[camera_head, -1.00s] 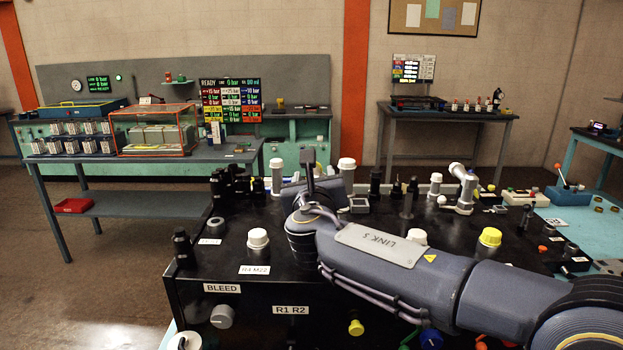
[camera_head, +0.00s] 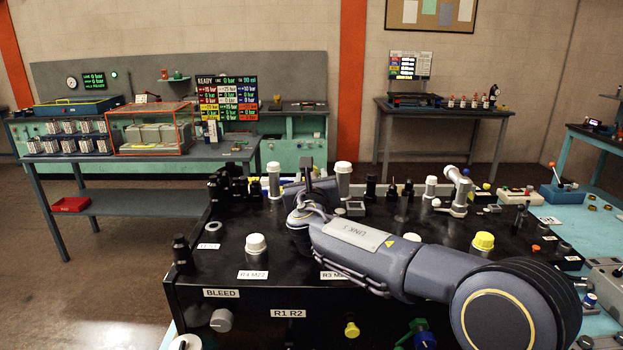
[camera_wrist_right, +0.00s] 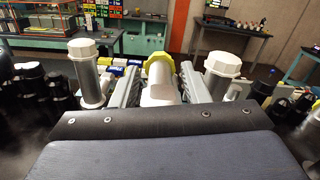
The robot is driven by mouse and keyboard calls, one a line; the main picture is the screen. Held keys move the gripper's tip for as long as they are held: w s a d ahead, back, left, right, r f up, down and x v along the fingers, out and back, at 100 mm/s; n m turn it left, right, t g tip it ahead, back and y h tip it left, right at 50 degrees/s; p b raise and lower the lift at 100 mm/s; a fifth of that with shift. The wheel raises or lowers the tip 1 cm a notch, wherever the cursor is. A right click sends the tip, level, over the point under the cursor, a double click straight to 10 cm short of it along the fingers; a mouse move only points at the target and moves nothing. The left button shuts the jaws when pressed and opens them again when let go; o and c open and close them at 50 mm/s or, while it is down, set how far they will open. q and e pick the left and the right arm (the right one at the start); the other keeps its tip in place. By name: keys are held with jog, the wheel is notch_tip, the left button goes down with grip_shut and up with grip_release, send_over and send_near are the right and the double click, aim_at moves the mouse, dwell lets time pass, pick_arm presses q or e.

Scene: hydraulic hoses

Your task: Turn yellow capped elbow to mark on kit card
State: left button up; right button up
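In the right wrist view a fitting with a yellow hex cap (camera_wrist_right: 160,68) and a pale cylindrical body (camera_wrist_right: 162,94) lies between the two ridged fingers of my right gripper (camera_wrist_right: 160,84). The fingers flank the body closely; whether they press on it is not clear. In the head view my right gripper (camera_head: 309,183) is over the back of the black block (camera_head: 205,271), and my wrist hides most of what it is at. Another yellow cap (camera_head: 482,241) stands on the block's right side. A small card with coloured rows (camera_head: 409,65) is on the back right table; whether it is the kit card is unclear.
White-capped posts (camera_head: 344,179) stand close around my right gripper, one on each side in the wrist view (camera_wrist_right: 87,75). Dark fittings (camera_head: 222,186) crowd the block's back left. My right forearm crosses the block's right half. A blue-green bench (camera_head: 550,223) lies to the right.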

grip_shut()
jog(key=shift+r+h+p, duration=0.1)
jog(key=shift+h+p, duration=0.3)
jog(key=shift+h, duration=0.1)
jog(key=shift+d+r+m+h+p, duration=0.1)
jog(key=shift+d+m+h+p, duration=0.05)
jog(key=shift+m+h+p, duration=0.95)
jog(key=shift+s+d+m+g+h, duration=0.1)
jog(key=shift+d+m+g+h, duration=0.2)
jog(key=shift+h, duration=0.4)
jog(key=shift+o, duration=1.2)
grip_release()
jog(key=shift+f, duration=0.2)
jog(key=shift+s+a, duration=0.1)
jog(key=shift+s+a+b, duration=0.1)
jog(key=shift+s+b, duration=0.2)
jog(key=shift+b, duration=0.1)
jog(key=b+v, duration=0.2)
jog(key=v, duration=0.5)
